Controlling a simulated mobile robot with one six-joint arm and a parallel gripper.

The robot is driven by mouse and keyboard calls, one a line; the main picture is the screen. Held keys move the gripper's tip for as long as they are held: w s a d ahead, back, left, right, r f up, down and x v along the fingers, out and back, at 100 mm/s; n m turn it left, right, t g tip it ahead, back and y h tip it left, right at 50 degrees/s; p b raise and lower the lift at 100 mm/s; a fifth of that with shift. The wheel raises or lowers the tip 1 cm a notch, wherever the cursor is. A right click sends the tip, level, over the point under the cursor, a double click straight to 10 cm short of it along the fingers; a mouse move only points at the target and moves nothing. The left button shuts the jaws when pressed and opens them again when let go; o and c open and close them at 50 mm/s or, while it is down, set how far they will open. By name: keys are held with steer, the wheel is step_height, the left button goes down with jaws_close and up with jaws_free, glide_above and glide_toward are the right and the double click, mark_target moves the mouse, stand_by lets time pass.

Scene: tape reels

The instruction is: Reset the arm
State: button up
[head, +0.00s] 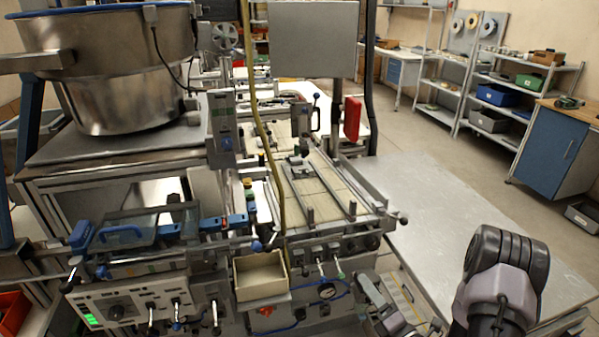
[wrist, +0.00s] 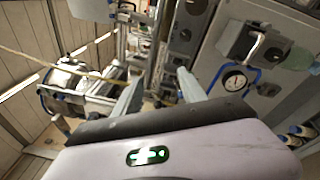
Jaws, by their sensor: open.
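My gripper (wrist: 161,78) shows in the wrist view with its two grey fingers spread apart and nothing between them. Its pale body with a small green light fills the bottom of that view. Beyond the fingers is machine front hardware, including a round pressure gauge (wrist: 235,79) to the right. In the head view my arm is bent at the lower right, in front of a grey table. The fingertips are hard to make out there.
The machine bench with a cream open box (head: 261,278) and a control panel (head: 140,305) stands to the left of my arm. A large metal bowl (head: 125,90) is at the upper left. The grey tabletop (head: 430,205) is bare. Shelves (head: 495,95) stand behind open floor.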

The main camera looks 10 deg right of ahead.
steer(key=s+a+r+n+g+y, duration=0.4)
steer(key=a+r+n+g+y, duration=0.15)
steer(key=a+r+n, duration=0.35)
steer(key=s+a+r+n+g+y, duration=0.3)
steer(key=a+r+n+g+y, duration=0.3)
steer(key=a+n, duration=0.55)
steer(key=s+a+r+n+g+h, duration=0.1)
steer(key=s+a+n+g+h, duration=0.15)
steer(key=s+n, duration=0.3)
steer(key=s+a+r+n+g+h, duration=0.2)
steer(key=s+n+g+h, duration=0.15)
steer(key=s, duration=0.25)
steer(key=s+d+r+n+t+h, duration=0.2)
steer(key=d+n+h, duration=0.2)
steer(key=n, duration=0.2)
steer(key=s+d+r+n+t+h+b, duration=0.1)
steer(key=s+d+r+n+t+h, duration=0.1)
steer(key=n, duration=0.4)
steer(key=d+t+h, duration=0.1)
steer(key=d+h, duration=0.1)
steer(key=shift+d, duration=0.4)
